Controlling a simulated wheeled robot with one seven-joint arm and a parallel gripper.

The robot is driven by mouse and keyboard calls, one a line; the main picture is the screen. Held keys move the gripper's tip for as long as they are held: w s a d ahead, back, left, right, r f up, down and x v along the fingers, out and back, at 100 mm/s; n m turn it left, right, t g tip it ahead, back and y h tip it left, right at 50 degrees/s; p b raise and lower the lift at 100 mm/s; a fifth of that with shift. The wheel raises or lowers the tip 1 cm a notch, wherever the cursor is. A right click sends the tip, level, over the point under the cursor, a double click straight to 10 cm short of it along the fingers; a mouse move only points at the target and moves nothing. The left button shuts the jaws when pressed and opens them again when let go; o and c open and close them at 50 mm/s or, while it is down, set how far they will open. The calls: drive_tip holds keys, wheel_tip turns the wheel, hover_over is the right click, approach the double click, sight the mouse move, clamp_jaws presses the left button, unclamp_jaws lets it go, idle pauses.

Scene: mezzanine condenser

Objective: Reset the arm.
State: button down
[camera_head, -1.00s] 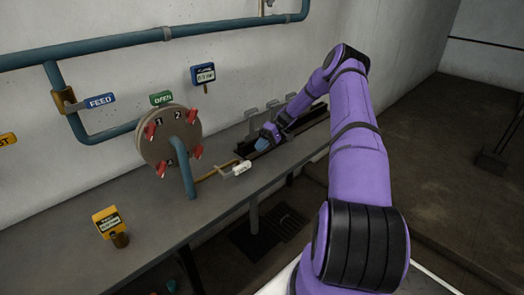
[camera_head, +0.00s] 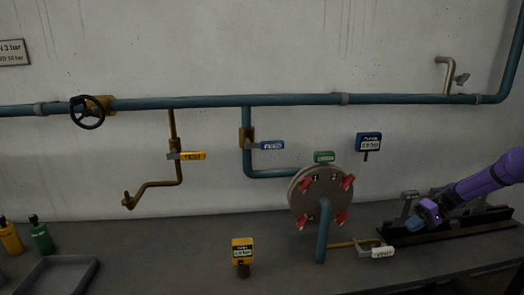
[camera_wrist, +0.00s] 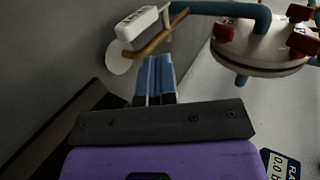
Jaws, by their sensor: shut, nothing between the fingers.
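My purple arm enters the head view from the right edge. My gripper (camera_head: 424,216) is low over the bench at the right, in front of or at a dark rail (camera_head: 455,227). I cannot tell whether it touches the rail. In the wrist view the blue fingers of my gripper (camera_wrist: 155,78) are together, with nothing between them. A white-tagged handle (camera_wrist: 137,22) on a brass pipe shows just beyond the fingertips, apart from them as far as I can see.
A round flanged cover (camera_head: 314,195) with red clamps stands left of my gripper, with a blue pipe (camera_head: 323,232) below. The white-tagged drain handle (camera_head: 382,252) is between them. A yellow gauge (camera_head: 242,252) and grey tray (camera_head: 55,275) stand further left on the bench (camera_head: 180,245).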

drive_tip(key=s+a+r+h, duration=0.35)
drive_tip(key=a+r, duration=0.25)
drive_tip(key=r, duration=0.3)
drive_tip(key=s+a+r+h, duration=0.35)
drive_tip(key=a+r, duration=0.35)
drive_tip(key=r, duration=0.3)
drive_tip(key=s+a+r+h, duration=0.2)
drive_tip(key=s+a+r, duration=0.3)
drive_tip(key=r, duration=0.4)
drive_tip(key=s+a+r+t+h, duration=0.1)
drive_tip(key=s+a+r+t, duration=0.1)
drive_tip(key=s, duration=0.6)
drive_tip(key=s+a+r+t, duration=0.2)
drive_tip(key=s+a, duration=0.1)
drive_tip(key=s, duration=0.5)
drive_tip(key=s+a+r+t+h, duration=0.1)
drive_tip(key=s+a+r+t, duration=0.1)
drive_tip(key=s, duration=0.6)
drive_tip(key=shift+a+r+m+t+h, duration=0.35)
drive_tip(key=shift+a+r, duration=0.25)
drive_tip(key=shift+a, duration=0.2)
